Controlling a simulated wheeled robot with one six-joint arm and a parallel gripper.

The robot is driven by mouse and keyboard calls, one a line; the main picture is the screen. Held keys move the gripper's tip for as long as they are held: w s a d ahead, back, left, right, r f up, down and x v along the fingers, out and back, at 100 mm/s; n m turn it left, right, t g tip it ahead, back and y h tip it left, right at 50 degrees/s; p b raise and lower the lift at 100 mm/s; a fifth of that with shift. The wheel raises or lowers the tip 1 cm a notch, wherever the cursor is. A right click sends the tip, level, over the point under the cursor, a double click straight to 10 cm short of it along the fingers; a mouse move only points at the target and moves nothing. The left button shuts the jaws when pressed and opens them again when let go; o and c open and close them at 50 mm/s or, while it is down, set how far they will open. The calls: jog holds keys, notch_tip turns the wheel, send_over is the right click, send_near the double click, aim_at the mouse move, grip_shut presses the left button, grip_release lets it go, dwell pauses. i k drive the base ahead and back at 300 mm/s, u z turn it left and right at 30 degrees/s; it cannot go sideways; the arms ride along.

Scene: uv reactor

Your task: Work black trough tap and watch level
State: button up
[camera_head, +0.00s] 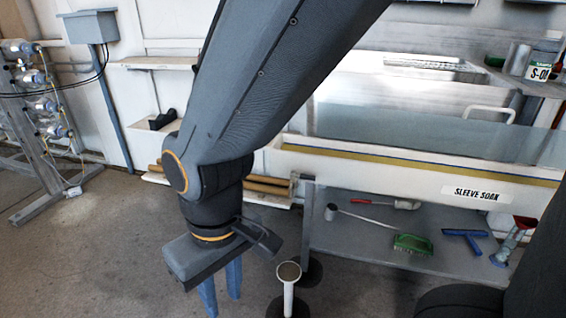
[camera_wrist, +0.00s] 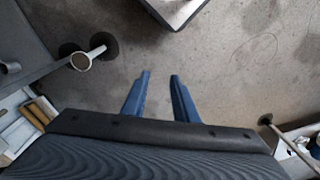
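My gripper (camera_head: 222,302) points down over the floor, left of the trough. In the wrist view its two blue fingers (camera_wrist: 161,76) are apart with nothing between them.
A white upright pipe with a round cup top (camera_head: 289,272) stands just right of my gripper; it also shows in the wrist view (camera_wrist: 88,57). A low grey shelf under the trough holds a green brush (camera_head: 412,244). A black object (camera_head: 162,120) sits on a wall shelf.

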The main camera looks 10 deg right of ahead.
aim_at(303, 177)
jog(key=k, duration=1.3)
jog(key=u, duration=0.6)
jog(key=i, duration=1.35)
jog(key=z, duration=0.45)
